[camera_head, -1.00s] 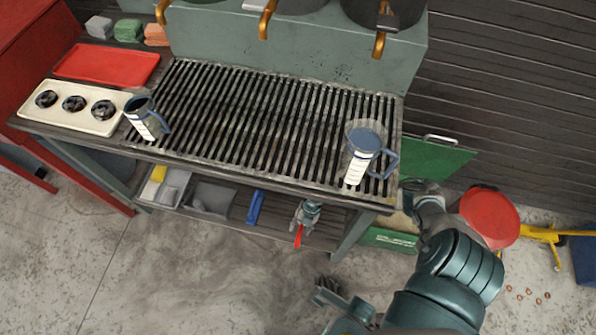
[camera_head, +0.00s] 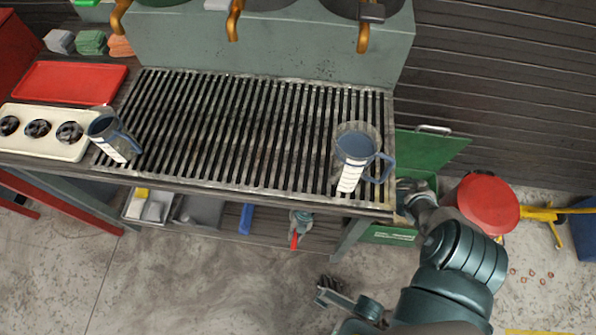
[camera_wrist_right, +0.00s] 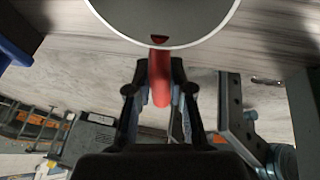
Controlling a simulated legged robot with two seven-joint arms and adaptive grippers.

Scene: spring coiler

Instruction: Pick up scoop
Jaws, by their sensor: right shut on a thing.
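The scoop (camera_wrist_right: 158,78) shows in the right wrist view as a round grey bowl with a pale rim and a red handle. My right gripper (camera_wrist_right: 160,72) is shut on this handle, one dark finger on each side. The bowl is beyond the fingertips and is cut off by the top of that view. In the head view a red handle (camera_head: 294,240) shows at the front of the lower shelf, below grey and teal parts. The bowl is hidden there. My left gripper is not in view.
The grill-topped table (camera_head: 240,187) overhangs the shelf. Two blue measuring cups, one at left (camera_head: 113,137) and one at right (camera_head: 355,150), stand on it. A blue item (camera_head: 246,219) lies on the shelf. An open green box (camera_head: 390,234) and red-topped bucket (camera_head: 489,203) are at right.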

